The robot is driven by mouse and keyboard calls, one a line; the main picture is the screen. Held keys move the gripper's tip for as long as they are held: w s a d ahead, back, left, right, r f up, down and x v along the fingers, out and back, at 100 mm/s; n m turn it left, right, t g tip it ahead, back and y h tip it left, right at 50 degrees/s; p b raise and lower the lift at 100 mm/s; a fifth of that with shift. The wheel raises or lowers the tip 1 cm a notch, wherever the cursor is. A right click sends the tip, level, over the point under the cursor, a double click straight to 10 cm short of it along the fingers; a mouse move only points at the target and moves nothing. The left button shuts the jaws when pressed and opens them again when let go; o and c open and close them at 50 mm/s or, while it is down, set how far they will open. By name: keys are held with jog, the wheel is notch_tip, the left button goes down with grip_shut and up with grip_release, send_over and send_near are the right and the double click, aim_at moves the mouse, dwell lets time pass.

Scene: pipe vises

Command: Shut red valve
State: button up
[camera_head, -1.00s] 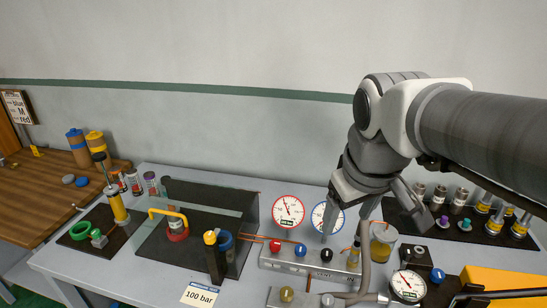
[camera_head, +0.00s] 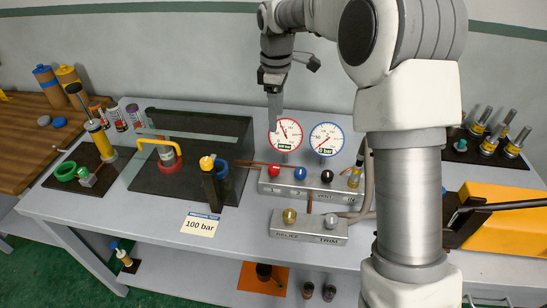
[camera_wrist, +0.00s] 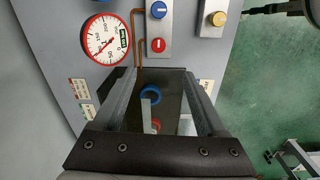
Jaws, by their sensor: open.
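The red valve knob (camera_head: 274,170) sits at the left end of the grey upper manifold block (camera_head: 310,187), left of a blue knob (camera_head: 300,173) and a black knob (camera_head: 327,176). In the wrist view the red knob (camera_wrist: 158,46) shows a pale bar across its face and lies just beyond the fingertips. My gripper (camera_head: 274,122) is above the red knob, in front of the red-rimmed gauge (camera_head: 285,134), pointing down and apart from the knob. In the wrist view my gripper (camera_wrist: 165,73) is open and empty.
A blue-rimmed gauge (camera_head: 326,139) stands right of the red-rimmed one. A lower block (camera_head: 308,228) carries yellow and grey knobs. A dark tray (camera_head: 185,160) with a tall post (camera_head: 211,185) lies left. A yellow box (camera_head: 505,215) lies right. Copper pipe runs beside the red knob.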

jog(key=f, duration=0.2)
send_near(274, 167)
jog(key=shift+n, duration=0.3)
notch_tip(274, 167, down, 9)
jog(key=shift+w+r, duration=0.1)
jog(key=shift+r, duration=0.05)
grip_shut()
